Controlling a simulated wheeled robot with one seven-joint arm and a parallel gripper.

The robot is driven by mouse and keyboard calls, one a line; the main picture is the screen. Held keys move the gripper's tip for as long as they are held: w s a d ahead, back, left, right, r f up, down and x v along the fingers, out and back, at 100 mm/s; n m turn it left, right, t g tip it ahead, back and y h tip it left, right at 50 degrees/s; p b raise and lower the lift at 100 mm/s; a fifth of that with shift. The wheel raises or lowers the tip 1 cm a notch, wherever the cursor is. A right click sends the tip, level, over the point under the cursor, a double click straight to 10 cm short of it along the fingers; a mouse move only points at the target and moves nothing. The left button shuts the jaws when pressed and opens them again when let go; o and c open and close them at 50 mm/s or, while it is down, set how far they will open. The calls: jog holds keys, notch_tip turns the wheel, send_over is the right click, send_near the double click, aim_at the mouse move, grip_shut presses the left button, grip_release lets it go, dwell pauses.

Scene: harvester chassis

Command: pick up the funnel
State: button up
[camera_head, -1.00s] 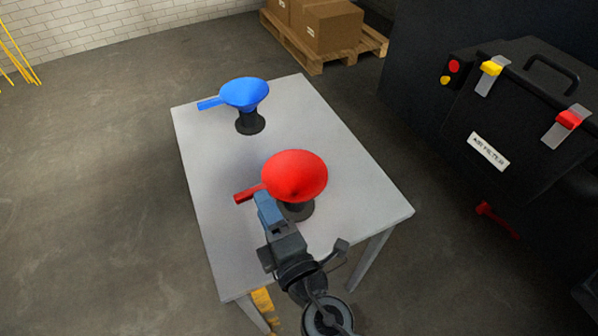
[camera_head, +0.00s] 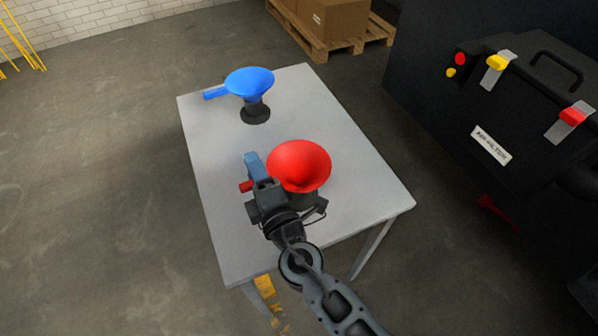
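A red funnel (camera_head: 299,164) rests mouth-up on a dark round stand near the front of the grey table (camera_head: 232,223). Its red handle (camera_head: 245,186) points left and shows only at its end; the rest is behind my gripper. My gripper (camera_head: 257,163) is at the handle, just left of the funnel's bowl, with a blue-grey finger pointing away. I cannot tell whether the fingers are open or closed around the handle. A blue funnel (camera_head: 249,82) sits on its own dark stand (camera_head: 255,112) at the table's far end, with its handle to the left.
A black machine housing (camera_head: 540,130) with yellow and red latches stands to the right, apart from the table. A pallet with cardboard boxes (camera_head: 335,22) is behind. The table between the funnels and the floor at left are clear.

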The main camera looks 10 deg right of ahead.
grip_shut()
dwell(0.4)
